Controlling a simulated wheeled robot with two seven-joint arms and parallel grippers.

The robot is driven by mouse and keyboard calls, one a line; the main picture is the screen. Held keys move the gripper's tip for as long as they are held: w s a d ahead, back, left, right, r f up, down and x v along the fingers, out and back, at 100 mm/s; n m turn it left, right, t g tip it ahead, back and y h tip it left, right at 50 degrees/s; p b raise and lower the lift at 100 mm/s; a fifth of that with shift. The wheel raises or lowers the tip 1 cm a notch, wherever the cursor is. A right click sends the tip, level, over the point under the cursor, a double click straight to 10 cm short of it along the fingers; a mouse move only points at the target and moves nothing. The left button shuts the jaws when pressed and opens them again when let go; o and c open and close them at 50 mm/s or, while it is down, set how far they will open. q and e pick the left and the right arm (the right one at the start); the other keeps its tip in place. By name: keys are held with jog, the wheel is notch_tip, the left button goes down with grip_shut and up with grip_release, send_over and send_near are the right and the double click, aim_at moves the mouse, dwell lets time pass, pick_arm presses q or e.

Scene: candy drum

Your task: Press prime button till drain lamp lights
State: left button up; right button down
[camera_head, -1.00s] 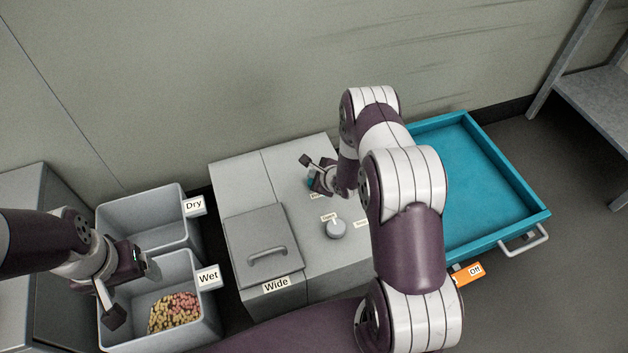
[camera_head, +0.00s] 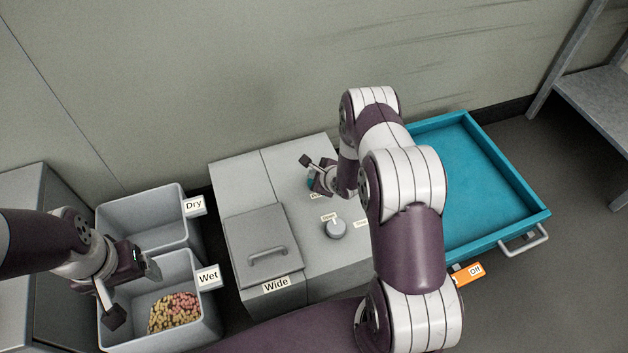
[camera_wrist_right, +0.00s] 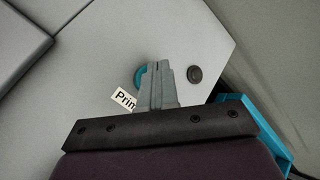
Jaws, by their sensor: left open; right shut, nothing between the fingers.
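The teal prime button (camera_wrist_right: 140,77) shows in the right wrist view, partly hidden behind my right fingers, beside a label (camera_wrist_right: 124,98) of which "Prim" is readable. My right gripper (camera_wrist_right: 158,66) is shut and empty, its tips over the button's right part; I cannot tell whether they touch it. A dark round disc (camera_wrist_right: 195,74), which looks like the lamp, is right of the fingers and shows no light. In the head view my right gripper (camera_head: 316,179) is over the grey machine's top (camera_head: 290,165). My left gripper (camera_head: 133,292) is open and empty above the Wet bin (camera_head: 207,318).
A grey knob (camera_head: 336,229) stands on the machine in front of my right gripper. A handled lid (camera_head: 262,225) is to its left, above the Wide label. The Dry bin (camera_head: 140,215) is at left. A teal tray (camera_head: 465,190) and orange Off tag (camera_head: 466,274) are at right.

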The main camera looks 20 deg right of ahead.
jog(key=shift+f, duration=0.35)
jog(key=shift+f+b, duration=0.35)
jog(key=shift+f, duration=0.15)
dwell(0.5)
dwell(0.3)
jog(key=shift+r+p, duration=0.95)
notch_tip(320, 180, up, 5)
jog(key=p, duration=0.5)
jog(key=shift+r, duration=0.1)
